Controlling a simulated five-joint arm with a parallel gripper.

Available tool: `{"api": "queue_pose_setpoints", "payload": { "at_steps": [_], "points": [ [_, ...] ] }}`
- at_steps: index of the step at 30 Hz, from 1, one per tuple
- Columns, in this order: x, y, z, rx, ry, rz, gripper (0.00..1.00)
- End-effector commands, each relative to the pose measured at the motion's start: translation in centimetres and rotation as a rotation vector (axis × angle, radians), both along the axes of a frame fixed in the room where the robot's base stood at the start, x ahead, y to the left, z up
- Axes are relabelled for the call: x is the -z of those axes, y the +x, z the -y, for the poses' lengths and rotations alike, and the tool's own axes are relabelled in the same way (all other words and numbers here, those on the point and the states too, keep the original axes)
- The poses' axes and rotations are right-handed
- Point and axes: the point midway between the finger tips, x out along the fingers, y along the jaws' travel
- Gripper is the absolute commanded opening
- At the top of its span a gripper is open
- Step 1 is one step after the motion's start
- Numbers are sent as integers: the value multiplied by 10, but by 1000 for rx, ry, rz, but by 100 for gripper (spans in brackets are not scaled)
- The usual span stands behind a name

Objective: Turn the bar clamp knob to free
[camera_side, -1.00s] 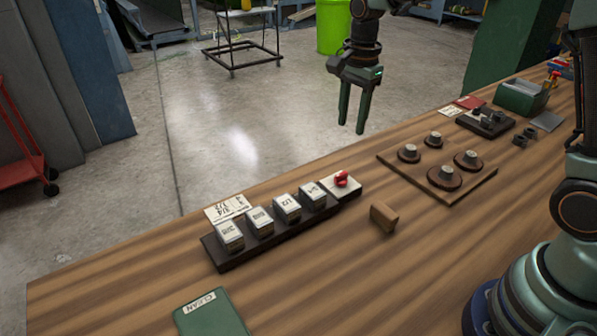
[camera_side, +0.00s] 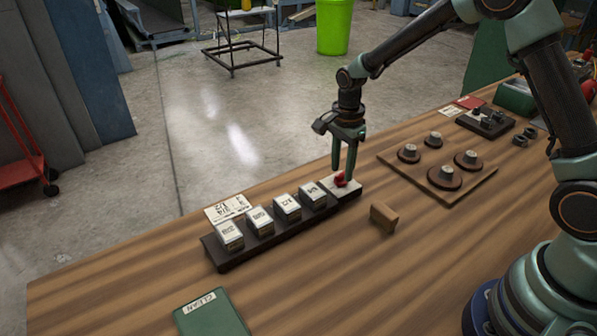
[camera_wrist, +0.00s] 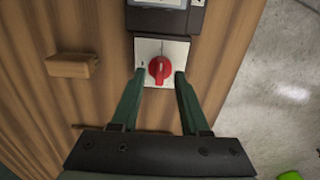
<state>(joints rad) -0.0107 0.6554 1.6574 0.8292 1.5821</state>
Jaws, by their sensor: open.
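The red knob (camera_side: 340,179) sits on a pale square plate (camera_side: 352,188) at the right end of a dark bar holding several labelled blocks. In the wrist view the knob (camera_wrist: 160,68) shows with its ridge roughly up and down in the picture, on the plate (camera_wrist: 178,48). My gripper (camera_side: 344,178) is open and points down at the knob. In the wrist view its two green fingers (camera_wrist: 160,76) stand on either side of the knob, with gaps visible. I cannot tell the exact fingertip height above the plate.
The dark bar (camera_side: 228,266) carries several white-topped blocks to the left of the knob. A small wooden block (camera_side: 383,217) lies on the bench to its right. A board (camera_side: 465,195) with several round knobs stands farther right. The bench front is mostly clear.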

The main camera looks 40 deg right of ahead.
Motion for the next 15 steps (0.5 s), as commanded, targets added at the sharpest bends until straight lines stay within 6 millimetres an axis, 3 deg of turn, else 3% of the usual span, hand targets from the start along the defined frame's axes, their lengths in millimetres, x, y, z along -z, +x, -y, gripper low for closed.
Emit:
{"api": "queue_pose_setpoints", "payload": {
  "at_steps": [12,14,15],
  "points": [
    [9,0,0,0,0,1,45],
    [9,0,0,0,0,1,26],
    [9,0,0,0,0,1,11]
  ]
}}
